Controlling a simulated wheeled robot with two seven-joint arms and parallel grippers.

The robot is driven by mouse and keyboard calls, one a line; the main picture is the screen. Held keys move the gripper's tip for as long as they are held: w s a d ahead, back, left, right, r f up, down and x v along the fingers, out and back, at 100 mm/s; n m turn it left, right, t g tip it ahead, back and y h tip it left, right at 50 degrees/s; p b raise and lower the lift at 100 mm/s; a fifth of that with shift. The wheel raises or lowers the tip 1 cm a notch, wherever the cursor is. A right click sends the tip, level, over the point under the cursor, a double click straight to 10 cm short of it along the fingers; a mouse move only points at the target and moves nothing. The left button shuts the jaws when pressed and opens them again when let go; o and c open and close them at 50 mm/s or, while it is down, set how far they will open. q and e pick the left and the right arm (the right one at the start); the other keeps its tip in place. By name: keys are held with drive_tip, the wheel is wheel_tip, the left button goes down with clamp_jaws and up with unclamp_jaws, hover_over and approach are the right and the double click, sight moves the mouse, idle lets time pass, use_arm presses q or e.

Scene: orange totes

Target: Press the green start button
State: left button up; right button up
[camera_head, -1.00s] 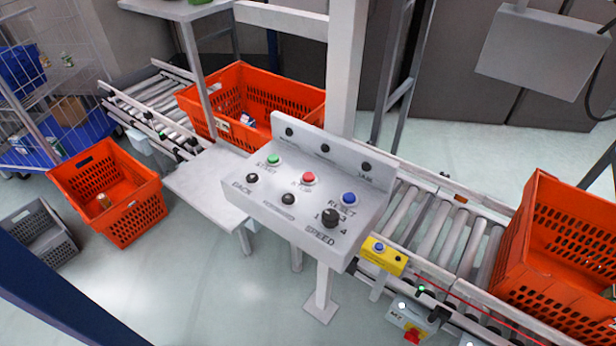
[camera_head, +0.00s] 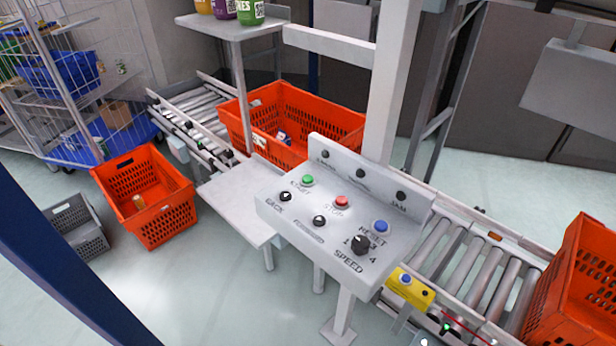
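The green start button (camera_head: 308,180) sits at the upper left of the sloped face of a grey control panel (camera_head: 290,222) on a post. A red stop button (camera_head: 342,202) and a blue reset button (camera_head: 381,226) lie to its right along the same row. Black buttons sit below them, and a black speed knob (camera_head: 360,244) is at the lower right. Nothing covers the green button. Neither of my grippers shows in the head view.
A roller conveyor (camera_head: 470,272) runs behind the panel, with orange totes (camera_head: 300,110) on it. Another orange tote (camera_head: 150,205) and a grey crate (camera_head: 75,228) stand on the floor at left. A small grey table (camera_head: 245,195) adjoins the panel's left side. Floor in front is clear.

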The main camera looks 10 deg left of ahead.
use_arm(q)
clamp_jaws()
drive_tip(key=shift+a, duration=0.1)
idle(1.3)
